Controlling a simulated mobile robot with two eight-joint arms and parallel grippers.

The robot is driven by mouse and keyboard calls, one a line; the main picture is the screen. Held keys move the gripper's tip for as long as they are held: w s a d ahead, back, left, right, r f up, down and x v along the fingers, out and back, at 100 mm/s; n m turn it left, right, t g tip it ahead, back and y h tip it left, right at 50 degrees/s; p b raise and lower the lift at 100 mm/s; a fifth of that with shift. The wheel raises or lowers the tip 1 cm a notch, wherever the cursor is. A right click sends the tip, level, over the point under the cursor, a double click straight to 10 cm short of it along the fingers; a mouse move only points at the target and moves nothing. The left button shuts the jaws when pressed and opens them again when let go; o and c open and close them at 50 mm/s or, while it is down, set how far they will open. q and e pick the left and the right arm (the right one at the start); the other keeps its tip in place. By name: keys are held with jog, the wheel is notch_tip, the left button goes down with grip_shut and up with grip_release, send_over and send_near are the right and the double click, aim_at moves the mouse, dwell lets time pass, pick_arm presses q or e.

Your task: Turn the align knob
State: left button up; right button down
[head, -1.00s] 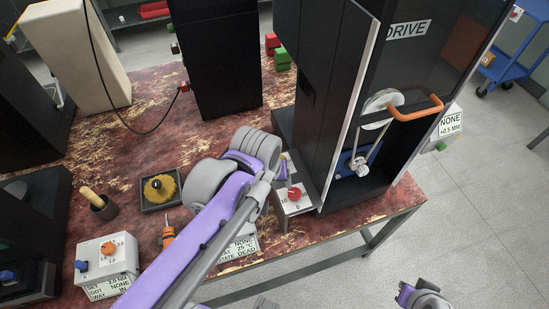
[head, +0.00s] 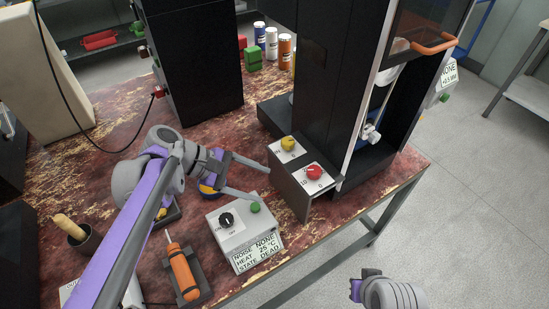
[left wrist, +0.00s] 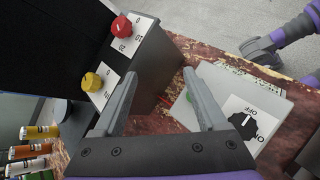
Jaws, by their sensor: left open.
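A panel box (head: 307,192) on the black seamer carries a yellow knob (head: 289,143) and a red knob (head: 314,172). No readable lettering shows which one is the align knob. Both also show in the left wrist view, the yellow knob (left wrist: 91,82) below the red knob (left wrist: 121,27). My left gripper (head: 264,182) is open and empty, with its fingers pointing right toward the panel box, short of it and apart from both knobs. In the left wrist view the gap between the fingers (left wrist: 160,76) lies right of the yellow knob. My right gripper's fingers are not visible.
A control box (head: 240,232) with a black knob and green button stands just in front of my left gripper. An orange-handled screwdriver (head: 183,272) lies left of it. Several cans (head: 271,43) stand behind. The table's front edge (head: 340,226) is close by.

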pick_arm(q)
jog(key=w+f+n+h+b, duration=0.2)
jog(key=w+n+h+b, duration=0.15)
jog(key=w, duration=0.45)
jog(key=n+h+b, duration=0.2)
jog(key=h+b, duration=0.1)
jog(key=h, duration=0.1)
send_near(287, 141)
jog(key=d, duration=0.3)
jog(key=d+b, duration=0.1)
jog(key=d, duration=0.2)
jog(key=w+d+b, duration=0.1)
jog(key=d, duration=0.3)
jog(key=shift+f, duration=0.4)
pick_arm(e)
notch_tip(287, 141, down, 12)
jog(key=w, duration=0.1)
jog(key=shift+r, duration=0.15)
pick_arm(q)
grip_shut()
